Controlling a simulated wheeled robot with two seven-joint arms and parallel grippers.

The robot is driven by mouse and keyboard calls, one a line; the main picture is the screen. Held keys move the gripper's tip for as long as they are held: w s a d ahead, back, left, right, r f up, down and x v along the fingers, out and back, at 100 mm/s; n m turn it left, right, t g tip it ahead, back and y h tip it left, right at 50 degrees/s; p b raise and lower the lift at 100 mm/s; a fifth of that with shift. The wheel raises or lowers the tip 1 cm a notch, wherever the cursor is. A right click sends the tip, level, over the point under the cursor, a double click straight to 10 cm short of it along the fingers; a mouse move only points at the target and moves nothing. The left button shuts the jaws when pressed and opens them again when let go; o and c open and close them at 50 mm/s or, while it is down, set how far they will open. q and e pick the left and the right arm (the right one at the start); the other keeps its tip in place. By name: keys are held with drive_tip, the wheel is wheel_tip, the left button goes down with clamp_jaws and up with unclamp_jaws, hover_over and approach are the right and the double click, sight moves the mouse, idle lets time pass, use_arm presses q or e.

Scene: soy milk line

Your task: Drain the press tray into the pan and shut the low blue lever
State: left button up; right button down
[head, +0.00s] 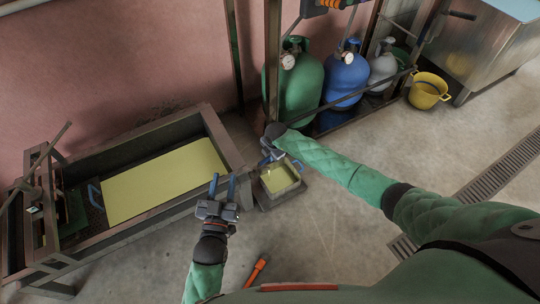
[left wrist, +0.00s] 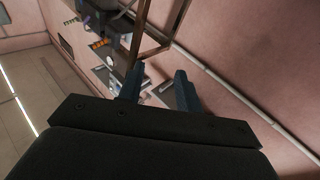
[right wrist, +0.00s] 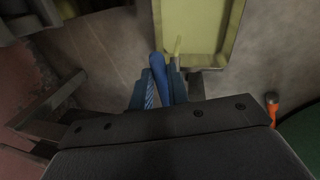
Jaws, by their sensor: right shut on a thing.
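The press tray (head: 222,140) is a long dark trough at the left in the head view, with pale yellow liquid inside. The small pan (head: 297,186) stands on the floor beyond its right end, with yellow liquid in it; the pan also shows in the right wrist view (right wrist: 238,15). My right gripper (head: 270,157) is at the tray's end near the pan, shut on the blue lever (right wrist: 158,72). A thin yellow stream (right wrist: 177,48) shows beside the lever at the pan's edge. My left gripper (head: 223,185) is open and empty, in front of the tray's right end.
Green (head: 303,82), blue (head: 345,78) and grey (head: 382,68) gas cylinders stand behind a rail at the back. A yellow pot (head: 427,91) is at the back right. An orange-handled object (head: 257,268) lies on the floor near me. The floor at right is clear, with a drain grate (head: 490,180).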

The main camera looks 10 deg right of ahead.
use_arm(q)
drive_tip(key=shift+r, duration=0.1)
use_arm(e)
drive_tip(key=c, duration=1.3)
unclamp_jaws()
drive_tip(key=shift+c, duration=0.2)
drive_tip(key=shift+r, duration=0.15)
